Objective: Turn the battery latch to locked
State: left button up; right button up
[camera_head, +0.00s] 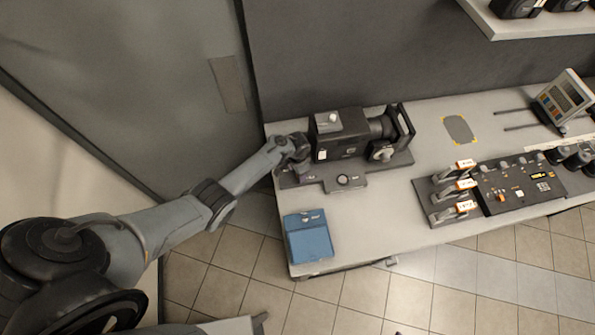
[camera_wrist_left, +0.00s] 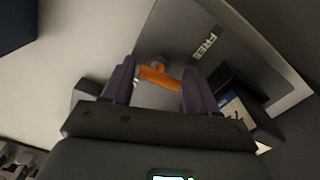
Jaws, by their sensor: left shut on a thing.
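The battery latch (camera_wrist_left: 158,76) is an orange lever on a grey plate (camera_wrist_left: 185,40), seen in the left wrist view. The word FREE is printed on the plate to the right of the lever. My left gripper (camera_wrist_left: 157,82) has its two purple fingers on either side of the lever, shut on it. In the head view my left gripper (camera_head: 298,177) is low at the left end of a black camera (camera_head: 345,145) on the table; there the latch is hidden. My right gripper is in neither view.
A blue box (camera_head: 308,240) lies at the table's front left corner. A control panel (camera_head: 515,183) with a row of levers (camera_head: 447,200) stands to the right, with a tilted keypad device (camera_head: 564,100) behind.

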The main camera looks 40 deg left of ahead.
pick_arm(q)
jog(key=shift+a+m, duration=0.15)
jog(key=shift+m, duration=0.55)
jog(key=o, duration=0.8)
jog(key=shift+c, duration=0.2)
jog(key=shift+o, duration=0.7)
jog(key=shift+a, duration=0.1)
jog(key=shift+r, duration=0.1)
jog(key=shift+w+r+p, duration=0.1)
jog(key=shift+r+p, duration=0.2)
jog(key=shift+r, duration=0.15)
jog(key=r+p, duration=0.1)
jog(key=r, duration=0.3)
jog(key=r+p, duration=0.1)
jog(key=r, duration=0.3)
jog(key=shift+d+r, duration=0.2)
jog(key=shift+r, duration=0.15)
jog(key=shift+a+r, duration=0.1)
jog(key=shift+r, duration=0.45)
